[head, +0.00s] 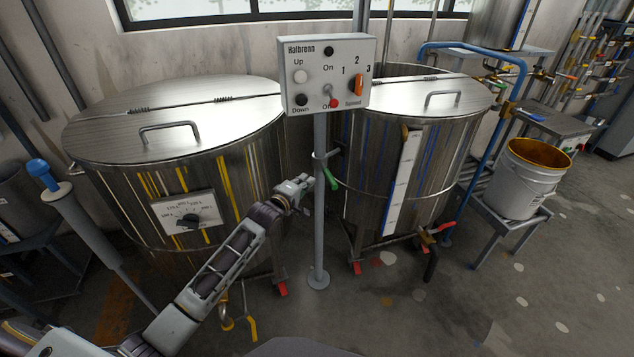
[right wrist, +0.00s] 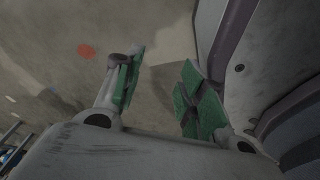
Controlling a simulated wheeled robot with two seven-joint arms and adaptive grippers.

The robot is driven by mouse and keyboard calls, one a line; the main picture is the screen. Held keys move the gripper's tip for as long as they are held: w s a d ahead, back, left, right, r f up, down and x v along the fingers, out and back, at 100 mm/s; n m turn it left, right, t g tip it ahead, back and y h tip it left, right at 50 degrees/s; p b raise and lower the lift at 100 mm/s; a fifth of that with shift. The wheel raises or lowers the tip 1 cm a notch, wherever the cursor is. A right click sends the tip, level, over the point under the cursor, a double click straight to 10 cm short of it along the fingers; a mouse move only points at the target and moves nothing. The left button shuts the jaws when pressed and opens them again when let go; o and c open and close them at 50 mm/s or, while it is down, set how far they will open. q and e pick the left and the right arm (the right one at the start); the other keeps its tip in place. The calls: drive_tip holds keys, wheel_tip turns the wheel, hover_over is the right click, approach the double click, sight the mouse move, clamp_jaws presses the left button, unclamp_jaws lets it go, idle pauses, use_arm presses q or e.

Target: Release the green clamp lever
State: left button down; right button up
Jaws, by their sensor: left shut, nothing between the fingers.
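The green clamp lever (head: 331,180) hangs from a collar on the grey post (head: 320,230) of the control box, below the box. It slants down to the right of the post. My left gripper (head: 305,184) is shut and empty, just left of the post at about the lever's height. A small gap seems to lie between its fingertips and the post; whether it touches cannot be told. My right gripper (right wrist: 160,88) shows only in the right wrist view, with its green-padded fingers apart, nothing between them and bare floor beyond.
The control box (head: 328,75) with knobs and buttons tops the post. A lidded steel vat (head: 110,175) stands left, another (head: 365,190) close right. A blue pipe (head: 490,130) and a white bucket (head: 522,185) on a stand are further right. The front right floor is clear.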

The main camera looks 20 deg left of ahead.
sight(328, 175)
use_arm(q)
drive_tip(key=w+d, duration=0.2)
drive_tip(key=d, duration=0.1)
drive_tip(key=shift+w+d+f, duration=0.15)
drive_tip(key=shift+w+f, duration=0.15)
drive_tip(key=shift+f, duration=0.1)
use_arm(e)
drive_tip(key=shift+w+a+r, duration=0.1)
drive_tip(key=shift+w+a, duration=0.15)
drive_tip(key=shift+w, duration=0.25)
drive_tip(key=shift+r, duration=0.1)
